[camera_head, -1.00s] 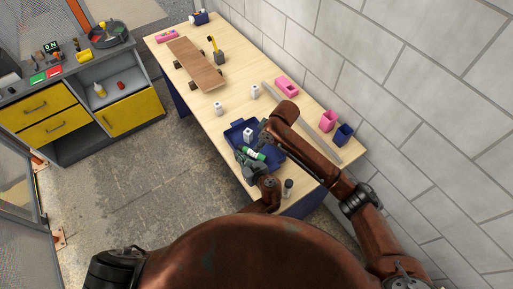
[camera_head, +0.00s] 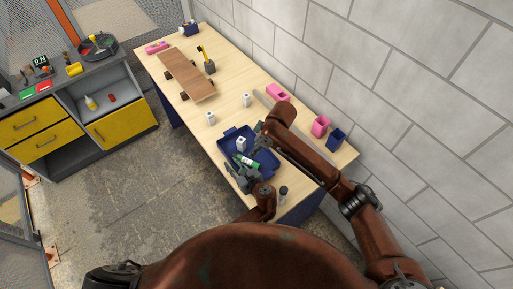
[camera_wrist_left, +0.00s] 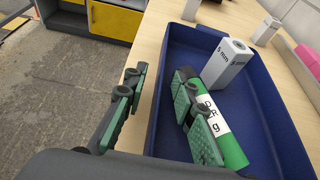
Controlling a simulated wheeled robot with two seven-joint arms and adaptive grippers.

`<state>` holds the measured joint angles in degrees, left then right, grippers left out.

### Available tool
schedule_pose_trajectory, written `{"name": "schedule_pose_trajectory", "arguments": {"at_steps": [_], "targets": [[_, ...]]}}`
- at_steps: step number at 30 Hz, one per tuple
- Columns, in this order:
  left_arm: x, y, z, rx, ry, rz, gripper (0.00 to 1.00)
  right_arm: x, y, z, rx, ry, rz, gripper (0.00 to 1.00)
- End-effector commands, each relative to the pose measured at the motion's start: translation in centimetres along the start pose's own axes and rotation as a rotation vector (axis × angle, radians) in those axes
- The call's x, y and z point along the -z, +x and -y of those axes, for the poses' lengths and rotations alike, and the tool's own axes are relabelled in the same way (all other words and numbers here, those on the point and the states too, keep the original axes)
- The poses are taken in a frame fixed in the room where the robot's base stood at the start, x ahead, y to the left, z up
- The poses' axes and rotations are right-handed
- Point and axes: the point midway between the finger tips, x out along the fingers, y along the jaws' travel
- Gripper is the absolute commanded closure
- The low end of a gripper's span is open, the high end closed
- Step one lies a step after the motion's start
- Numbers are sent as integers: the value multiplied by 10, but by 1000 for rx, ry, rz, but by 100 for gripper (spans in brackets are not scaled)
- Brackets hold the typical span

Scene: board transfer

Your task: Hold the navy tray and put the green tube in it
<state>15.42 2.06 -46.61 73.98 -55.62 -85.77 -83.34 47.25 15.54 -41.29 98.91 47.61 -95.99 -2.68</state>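The navy tray (camera_head: 272,160) lies on the wooden table; it fills much of the left wrist view (camera_wrist_left: 172,60). The green tube (camera_head: 247,161), with a white label, lies in the tray beside a white block; the tube also shows in the left wrist view (camera_wrist_left: 232,150). My left gripper (camera_head: 236,171) is open at the tray's near-left wall. In the left wrist view my left gripper (camera_wrist_left: 158,80) has one finger outside the wall and one inside, close against the tube. My right gripper (camera_head: 261,136) is at the tray's far-right side, its fingers mostly hidden by its arm.
The white block (camera_head: 241,144) stands in the tray. A dark-capped bottle (camera_head: 283,193) stands near the table's front edge. Pink (camera_head: 320,126) and blue (camera_head: 336,137) bins stand by the wall. A wooden board (camera_head: 187,75) and more white blocks (camera_head: 210,118) are farther back.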

Motion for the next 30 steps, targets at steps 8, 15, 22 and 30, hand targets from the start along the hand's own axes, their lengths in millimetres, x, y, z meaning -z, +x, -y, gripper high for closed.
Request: {"name": "schedule_pose_trajectory", "arguments": {"at_steps": [8, 15, 22, 30], "targets": [[0, -3, 0, 0, 0, -1, 75, 0, 0, 0, 0, 0, 0, 70], [1, -40, 1, 3, -2, -3, 75, 0, 0, 0, 0, 0, 0, 70], [1, -88, 1, 2, -2, -3, 75, 0, 0, 0, 0, 0, 0, 70], [0, -117, 0, 0, 0, -1, 75, 0, 0, 0, 0, 0, 0, 70]]}}
